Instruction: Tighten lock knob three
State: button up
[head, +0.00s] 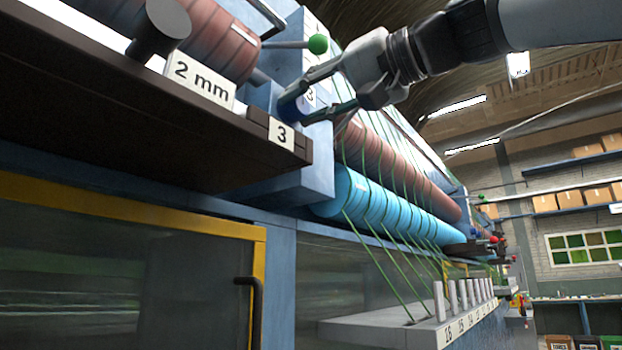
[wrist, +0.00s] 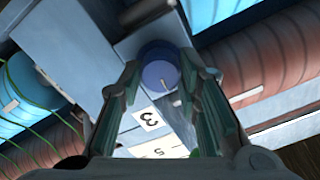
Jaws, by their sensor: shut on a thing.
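My gripper (head: 318,100) reaches in from the upper right in the head view. Its fingers (wrist: 160,85) are on both sides of the knob and shut on it. The fingers hide part of the knob's sides.
A lever with a green ball (head: 318,44) sticks out just above my gripper. A dark ledge (head: 150,130) with a "3" plate (head: 282,134) lies left and below. Red rollers (head: 400,165), a blue roller (head: 385,210) and green yarns run to the right.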

jog(key=shift+s+r+n, duration=0.1)
jog(key=shift+r+n, duration=0.15)
jog(key=shift+n, duration=0.05)
dwell(0.4)
jog(key=o, duration=1.1)
jog(key=shift+o, duration=0.2)
jog(key=shift+f, duration=0.1)
jog(key=v, duration=1.2)
